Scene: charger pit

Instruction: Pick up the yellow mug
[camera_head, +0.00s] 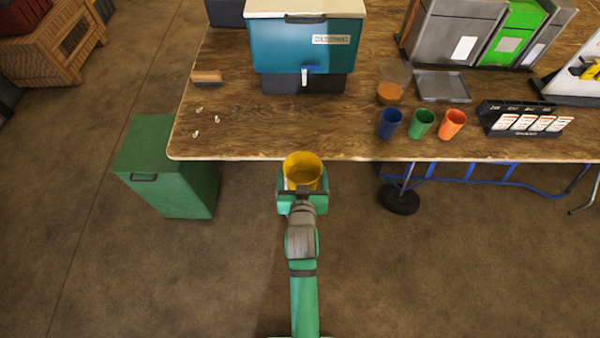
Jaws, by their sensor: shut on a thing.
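The yellow mug (303,168) is upright, with its open rim facing up, just in front of the wooden table's near edge. My gripper (302,186) is shut on the mug and holds it over the floor, clear of the tabletop. The green arm comes up from the bottom of the view. The mug's lower part is hidden by my gripper, and I cannot see the exact finger contact. No handle on the mug can be made out.
The wooden table (260,137) bears a teal cooler (300,45) with a tap, blue (390,123), green (421,124) and orange (452,124) cups, a grey tray (443,86) and a card rack (520,120). A green bin (165,170) stands at the left. The table's front middle is clear.

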